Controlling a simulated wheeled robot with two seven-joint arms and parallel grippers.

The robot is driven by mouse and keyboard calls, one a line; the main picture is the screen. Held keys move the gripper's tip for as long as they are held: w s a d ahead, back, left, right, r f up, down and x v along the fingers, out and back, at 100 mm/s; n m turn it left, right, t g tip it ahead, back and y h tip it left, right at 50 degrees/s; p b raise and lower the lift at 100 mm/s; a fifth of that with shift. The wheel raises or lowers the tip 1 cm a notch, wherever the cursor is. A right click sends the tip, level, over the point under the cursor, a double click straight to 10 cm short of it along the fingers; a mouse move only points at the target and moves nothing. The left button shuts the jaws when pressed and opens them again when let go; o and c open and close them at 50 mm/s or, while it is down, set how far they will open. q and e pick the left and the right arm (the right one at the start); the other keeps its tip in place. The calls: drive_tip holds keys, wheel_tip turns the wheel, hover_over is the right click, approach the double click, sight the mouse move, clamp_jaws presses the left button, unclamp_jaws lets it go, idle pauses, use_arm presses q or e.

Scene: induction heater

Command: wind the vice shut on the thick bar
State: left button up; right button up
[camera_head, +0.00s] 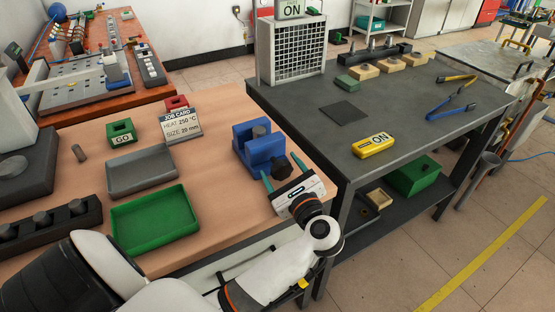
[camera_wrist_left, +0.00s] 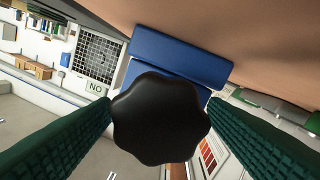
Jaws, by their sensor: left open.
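The blue vice (camera_head: 250,154) stands near the right edge of the wooden bench. A dark thick bar (camera_head: 259,131) stands upright between its jaws; whether they touch it I cannot tell. The vice's black lobed knob (camera_head: 283,168) faces my left gripper (camera_head: 281,170). In the left wrist view the knob (camera_wrist_left: 160,118) fills the middle between the green fingers, with the blue vice body (camera_wrist_left: 180,60) behind it. The gripper is open, one finger on each side of the knob; contact is unclear. My right gripper is not in view.
A green tray (camera_head: 154,242) and a grey tray (camera_head: 112,184) lie left of the vice. A job card (camera_head: 181,126) stands behind them. Bench around the vice's left is clear.

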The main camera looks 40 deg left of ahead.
use_arm(q)
drive_tip(key=shift+x, duration=1.3)
drive_tip(key=c, duration=1)
drive_tip(key=shift+f+m, duration=0.1)
drive_tip(key=shift+m, duration=0.3)
drive_tip(key=shift+m+p, duration=0.3)
drive_tip(key=shift+m, duration=0.3)
drive_tip(key=m+p, duration=0.2)
drive_tip(key=m, duration=0.1)
drive_tip(key=shift+d+g, duration=0.1)
drive_tip(key=shift+g, duration=0.2)
drive_tip(key=shift+w+m+p, duration=0.1)
drive_tip(key=shift+m+p, duration=0.3)
drive_tip(key=shift+m, duration=0.5)
